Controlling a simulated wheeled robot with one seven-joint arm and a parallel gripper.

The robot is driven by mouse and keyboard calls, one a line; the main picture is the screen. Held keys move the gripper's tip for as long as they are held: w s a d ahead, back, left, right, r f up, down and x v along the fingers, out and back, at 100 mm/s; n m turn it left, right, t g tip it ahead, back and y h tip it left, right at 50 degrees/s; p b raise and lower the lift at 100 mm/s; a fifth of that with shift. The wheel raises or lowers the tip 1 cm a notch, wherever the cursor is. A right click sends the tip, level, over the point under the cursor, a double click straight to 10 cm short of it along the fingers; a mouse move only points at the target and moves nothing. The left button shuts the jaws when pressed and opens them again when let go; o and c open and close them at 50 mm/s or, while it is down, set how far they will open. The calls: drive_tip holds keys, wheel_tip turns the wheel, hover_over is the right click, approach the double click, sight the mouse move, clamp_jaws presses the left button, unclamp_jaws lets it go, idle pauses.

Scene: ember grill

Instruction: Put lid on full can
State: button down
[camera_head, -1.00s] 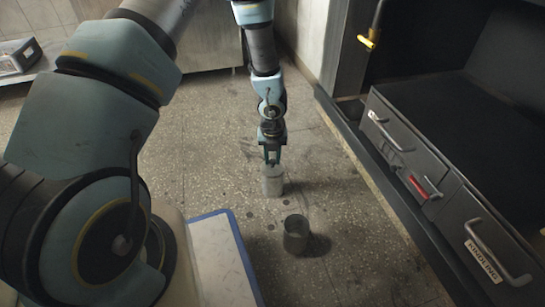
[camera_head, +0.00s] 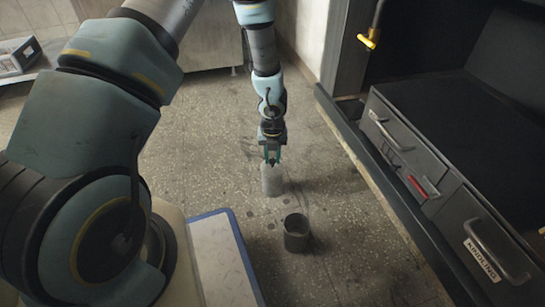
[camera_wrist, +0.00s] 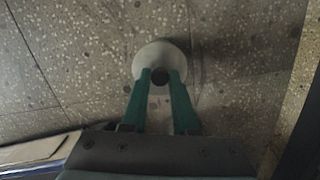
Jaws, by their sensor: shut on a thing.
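A light grey can (camera_head: 272,182) stands upright on the floor directly below my gripper (camera_head: 272,160). In the wrist view a pale round lid (camera_wrist: 160,50) with a dark round knob lies at the fingertips of my gripper (camera_wrist: 160,73). The fingers are shut on the knob from both sides. The lid appears to be at the top of the light can, though the seam is too small to make out. A second, darker can (camera_head: 296,235) stands open-topped and upright nearer to me. Its inside is dark, and I cannot tell its contents.
A dark grill cabinet with drawers (camera_head: 405,140) runs along the right. A blue-edged pale panel (camera_head: 222,262) is at the bottom, left of the darker can. The speckled floor (camera_head: 340,215) around both cans is mostly clear.

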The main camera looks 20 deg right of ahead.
drive_tip(key=c, duration=0.6)
unclamp_jaws()
drive_tip(key=shift+o, duration=0.4)
drive_tip(key=o, duration=0.4)
drive_tip(key=shift+r, duration=0.15)
drive_tip(key=shift+r+p, duration=3.4)
drive_tip(key=shift+p, duration=0.4)
drive_tip(key=shift+c, duration=0.4)
clamp_jaws()
